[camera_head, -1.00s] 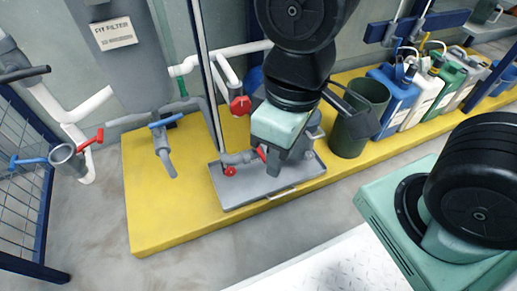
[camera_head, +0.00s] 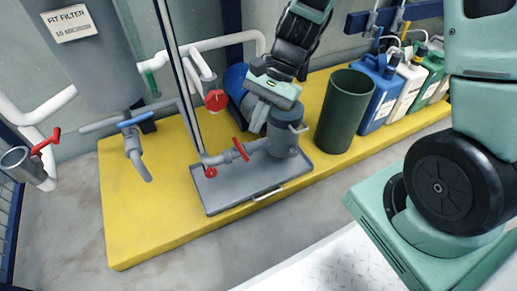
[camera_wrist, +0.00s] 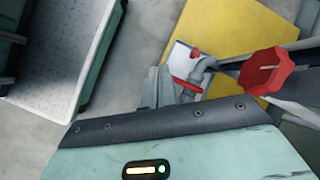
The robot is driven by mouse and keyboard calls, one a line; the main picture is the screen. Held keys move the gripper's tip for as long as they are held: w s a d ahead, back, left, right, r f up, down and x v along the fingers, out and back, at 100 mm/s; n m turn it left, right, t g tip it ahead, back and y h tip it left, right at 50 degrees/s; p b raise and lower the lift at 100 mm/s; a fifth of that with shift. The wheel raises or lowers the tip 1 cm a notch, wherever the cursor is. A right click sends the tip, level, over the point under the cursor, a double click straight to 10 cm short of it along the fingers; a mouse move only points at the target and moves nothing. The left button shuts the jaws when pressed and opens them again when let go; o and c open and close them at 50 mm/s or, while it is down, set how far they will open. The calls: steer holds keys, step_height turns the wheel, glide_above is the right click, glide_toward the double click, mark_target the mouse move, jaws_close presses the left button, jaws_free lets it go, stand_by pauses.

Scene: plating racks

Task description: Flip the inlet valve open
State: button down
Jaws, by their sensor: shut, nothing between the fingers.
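A red lever valve (camera_head: 240,148) sits on the grey pipe beside the grey pump (camera_head: 284,135), in a grey drip tray (camera_head: 225,200). No label marks it as the inlet valve. Its lever stands tilted across the pipe. The lever also shows in the wrist view (camera_wrist: 186,84), just right of my fingers. My gripper (camera_head: 257,118) is shut and empty, above and behind the pipe between lever and pump. It appears apart from the lever. In the wrist view my gripper (camera_wrist: 158,88) shows its grey fingers beyond the dark housing edge.
A red handwheel (camera_head: 215,100) on a pipe stands close left of my gripper. A blue-handled valve (camera_head: 136,120) hangs under the filter (camera_head: 92,60); a red-handled one (camera_head: 45,141) is farther left. A dark green bin (camera_head: 350,112) and several canisters stand right on the yellow platform (camera_head: 135,225).

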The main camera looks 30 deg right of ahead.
mark_target(240, 149)
steer(key=w+d+f+m+t+y+b, duration=0.1)
steer(key=w+d+f+m, duration=0.4)
steer(key=d+f+m, duration=0.2)
steer(key=shift+d+t+y, duration=0.3)
steer(key=shift+d+t, duration=0.1)
steer(key=shift+d, duration=0.05)
steer(key=b+x, duration=0.7)
steer(key=x, duration=0.3)
steer(key=shift+a, duration=0.2)
